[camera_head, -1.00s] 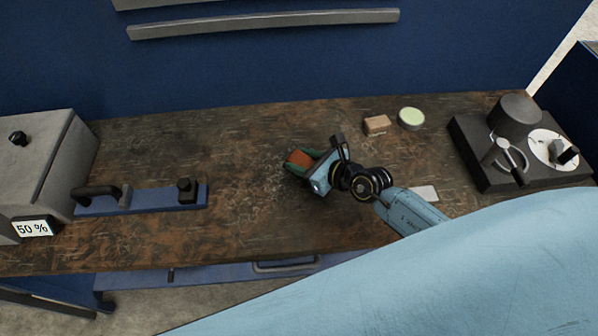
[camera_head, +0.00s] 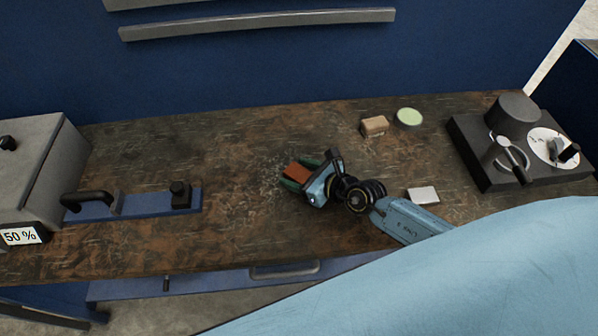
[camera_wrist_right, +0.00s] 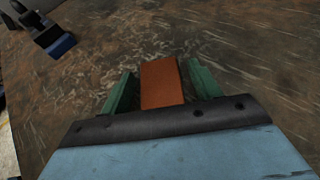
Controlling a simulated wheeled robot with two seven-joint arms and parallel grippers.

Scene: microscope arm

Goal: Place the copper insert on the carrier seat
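The copper insert (camera_head: 297,172), an orange-brown block, sits between the green fingers of my right gripper (camera_head: 299,174), near the middle of the table. It also shows in the right wrist view (camera_wrist_right: 161,84), between the two fingers of the right gripper (camera_wrist_right: 162,85). My left gripper is not in view.
A grey box (camera_head: 40,180) with a "50 %" label stands at the left. A small tan block (camera_head: 374,126), a pale green disc (camera_head: 409,117) and a white slab (camera_head: 423,196) lie right of the gripper. A dark device (camera_head: 515,150) stands at far right. Table between slide and gripper is clear.

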